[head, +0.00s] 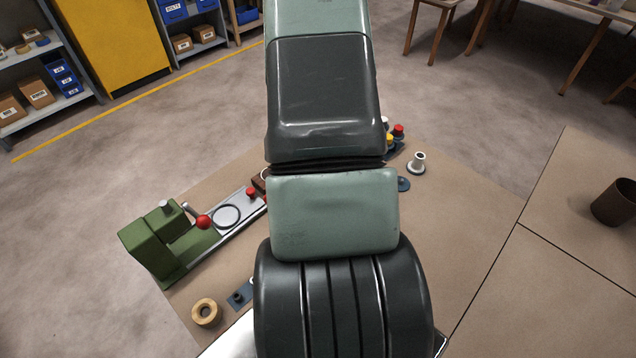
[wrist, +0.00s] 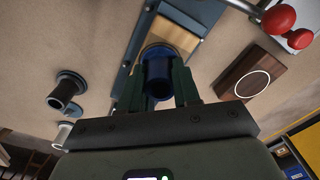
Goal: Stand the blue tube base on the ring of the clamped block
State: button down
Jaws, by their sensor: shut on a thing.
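In the wrist view my gripper (wrist: 158,92) is shut on the blue tube base (wrist: 157,74), with a green finger on either side. The tube's open end shows between the fingers. A tan block (wrist: 185,38) with a dark blue-grey border lies beyond the tube and is partly hidden by it. A dark wooden block (wrist: 252,85) with a white ring lies to the right, apart from the tube. I cannot tell whether the tube touches anything. In the head view the green clamp (head: 165,243) is at the left, and my arm hides the gripper and tube.
A wooden ring (head: 206,312) lies at the front left. A pale flanged tube (head: 417,163) stands right of my arm. A brown cup (head: 615,202) stands far right. The table's right middle is clear.

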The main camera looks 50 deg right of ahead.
jog(key=shift+f, duration=0.2)
jog(key=c, duration=1.1)
grip_release()
notch_tip(320, 180, up, 11)
dwell(0.5)
